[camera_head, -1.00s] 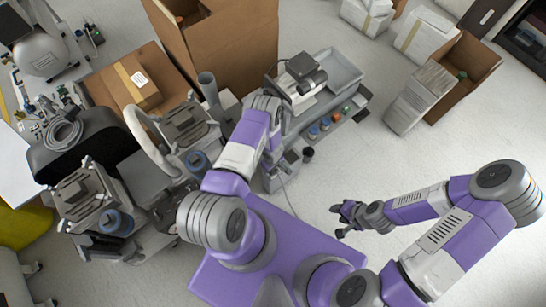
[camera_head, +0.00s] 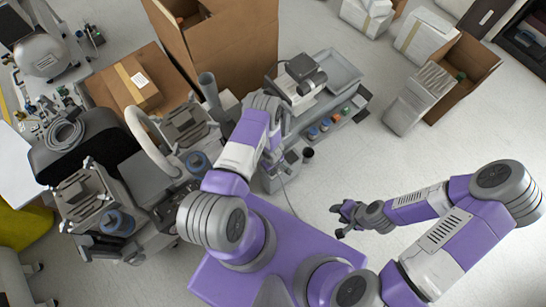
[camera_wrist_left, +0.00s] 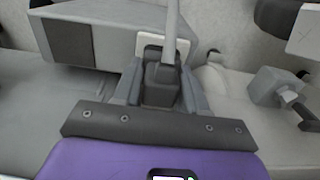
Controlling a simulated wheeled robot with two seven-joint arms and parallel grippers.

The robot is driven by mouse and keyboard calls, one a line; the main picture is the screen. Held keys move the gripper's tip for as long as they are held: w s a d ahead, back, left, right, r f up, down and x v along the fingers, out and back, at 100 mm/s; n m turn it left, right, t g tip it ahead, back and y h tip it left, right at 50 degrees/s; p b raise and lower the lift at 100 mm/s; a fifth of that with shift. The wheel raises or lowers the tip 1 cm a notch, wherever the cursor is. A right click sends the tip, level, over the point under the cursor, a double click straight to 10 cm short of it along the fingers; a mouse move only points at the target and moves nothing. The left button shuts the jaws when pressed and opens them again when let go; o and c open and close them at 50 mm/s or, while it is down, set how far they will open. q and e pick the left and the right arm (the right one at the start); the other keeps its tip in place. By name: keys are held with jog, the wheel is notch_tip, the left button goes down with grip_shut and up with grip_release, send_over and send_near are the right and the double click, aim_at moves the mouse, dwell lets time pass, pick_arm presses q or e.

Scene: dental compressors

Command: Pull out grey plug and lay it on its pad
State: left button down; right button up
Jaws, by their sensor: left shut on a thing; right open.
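In the left wrist view a dark grey plug (camera_wrist_left: 162,82) with a grey cable sits between the two fingers of my left gripper (camera_wrist_left: 160,92), which is shut on it. A white plate (camera_wrist_left: 153,45) shows right behind the plug; whether the plug is still seated in it I cannot tell. In the head view my left gripper (camera_head: 268,104) is over the grey bench unit, and the plug is hidden there by my arm. My right gripper (camera_head: 345,217) is open and empty over the bare floor. I cannot make out the plug's pad.
A grey tray (camera_head: 335,72) and small coloured-top containers (camera_head: 325,124) stand right of my left gripper. A tall cardboard box (camera_head: 230,50) stands behind it. Compressor units (camera_head: 95,200) crowd the left. The floor (camera_head: 390,160) around my right gripper is clear.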

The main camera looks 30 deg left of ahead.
pick_arm(q)
jog(key=shift+r+p, duration=1.95)
jog(key=shift+r, duration=0.7)
